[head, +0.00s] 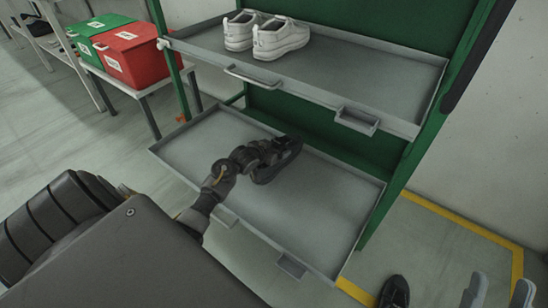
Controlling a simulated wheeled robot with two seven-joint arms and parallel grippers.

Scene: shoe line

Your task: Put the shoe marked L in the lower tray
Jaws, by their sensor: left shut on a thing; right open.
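The lower tray (310,215) is a wide grey tray at the bottom of a green rack. A dark shoe (284,160) is inside its outline, toward the back and middle. I cannot tell whether its sole touches the tray floor. My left gripper (264,153) is shut on this shoe and hides part of it. Another dark shoe (394,292) is on the floor, right of the tray's front corner. No L mark is readable on either dark shoe. My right gripper (499,291) is open and empty at the bottom right, with only its fingers showing.
An upper tray (380,75) with a pair of white shoes (279,38) overhangs the back of the lower tray. Red (127,55) and green (93,36) boxes stand on a bench at left. The lower tray's right side is clear.

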